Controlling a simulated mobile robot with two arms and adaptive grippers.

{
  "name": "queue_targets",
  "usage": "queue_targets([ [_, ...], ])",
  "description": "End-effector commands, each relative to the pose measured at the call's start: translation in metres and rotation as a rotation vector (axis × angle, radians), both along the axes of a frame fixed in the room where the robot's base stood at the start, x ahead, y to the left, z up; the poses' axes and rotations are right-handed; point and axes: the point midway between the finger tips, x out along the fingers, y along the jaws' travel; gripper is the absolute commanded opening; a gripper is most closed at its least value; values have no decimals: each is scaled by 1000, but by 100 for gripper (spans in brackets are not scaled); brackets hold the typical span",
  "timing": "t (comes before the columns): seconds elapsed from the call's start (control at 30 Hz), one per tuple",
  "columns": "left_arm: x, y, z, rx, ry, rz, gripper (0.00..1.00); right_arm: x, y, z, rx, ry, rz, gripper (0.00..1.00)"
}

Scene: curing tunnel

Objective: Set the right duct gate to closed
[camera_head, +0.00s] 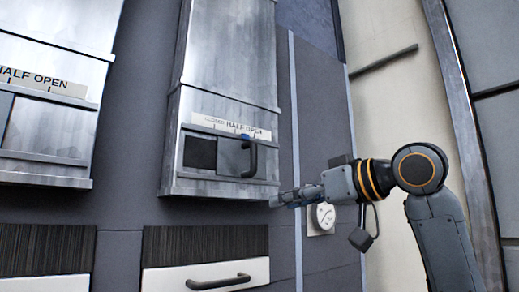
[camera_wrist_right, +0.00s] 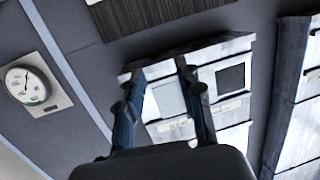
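The right duct (camera_head: 228,60) is a grey metal box on the wall in the middle of the head view. Its gate (camera_head: 232,158) is a sliding plate with an upright black handle (camera_head: 252,160). The plate covers the right part of the slot, and a dark opening (camera_head: 200,152) shows at left. A blue mark sits below the label strip, near "HALF OPEN". My right gripper (camera_head: 278,200) is just below and right of the duct's lower corner, apart from the handle. In the right wrist view its fingers (camera_wrist_right: 158,70) are spread and empty, with the gate plate (camera_wrist_right: 169,98) beyond. My left gripper is out of view.
A left duct (camera_head: 50,125) labelled HALF OPEN hangs at left. Below the ducts are drawers, one with a dark handle (camera_head: 218,281). A round gauge (camera_head: 323,216) is on the wall beside my right gripper. The wall right of the duct is otherwise mostly flat.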

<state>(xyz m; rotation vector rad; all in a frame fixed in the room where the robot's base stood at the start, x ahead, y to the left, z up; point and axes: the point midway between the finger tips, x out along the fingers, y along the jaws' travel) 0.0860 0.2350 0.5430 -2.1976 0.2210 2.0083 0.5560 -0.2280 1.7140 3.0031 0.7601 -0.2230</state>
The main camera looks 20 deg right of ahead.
Motion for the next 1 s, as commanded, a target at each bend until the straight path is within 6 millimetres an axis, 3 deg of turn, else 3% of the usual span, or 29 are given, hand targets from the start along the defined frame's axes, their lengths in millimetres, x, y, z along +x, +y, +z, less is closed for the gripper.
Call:
queue_targets([
  [0.03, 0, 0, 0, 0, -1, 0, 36, -21, -7, 31, 19, -40, 6, 36],
  [0.13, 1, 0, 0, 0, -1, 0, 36, -52, -14, 68, 47, -85, 27, 36],
  [0.23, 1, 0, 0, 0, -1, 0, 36, -73, -19, 90, 65, -114, 41, 36],
  [0.37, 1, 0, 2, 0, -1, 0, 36, -81, -20, 100, 73, -126, 50, 36],
  [0.57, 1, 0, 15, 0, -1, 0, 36, -59, -6, 102, 73, -125, 51, 36],
  [1.0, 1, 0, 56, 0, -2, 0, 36, 16, 40, 103, 72, -125, 50, 36],
])
